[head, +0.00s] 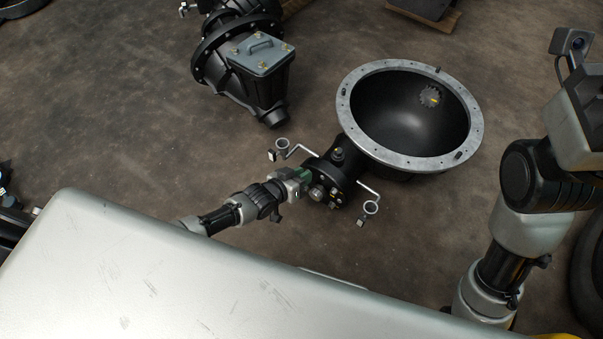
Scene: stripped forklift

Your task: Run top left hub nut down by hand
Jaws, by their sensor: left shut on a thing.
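A black hub (340,170) sits at the near end of a large black bowl-shaped housing with a grey bolted rim (352,133). Small nuts and studs show on the hub's near face, such as a light nut (332,193). My left gripper (304,177) reaches in from the left and is shut at the upper left of that face, on what looks like the top left hub nut. The nut itself is hidden by the jaws. My right arm stands at the right edge, and its gripper jaws are out of the picture.
Two bent metal rods with round ends stick out beside the hub, an upper left one (283,144) and a lower right one (370,207). A black gearbox with a grey cover (262,55) lies behind. A tyre (588,265) stands at right. Floor between is clear.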

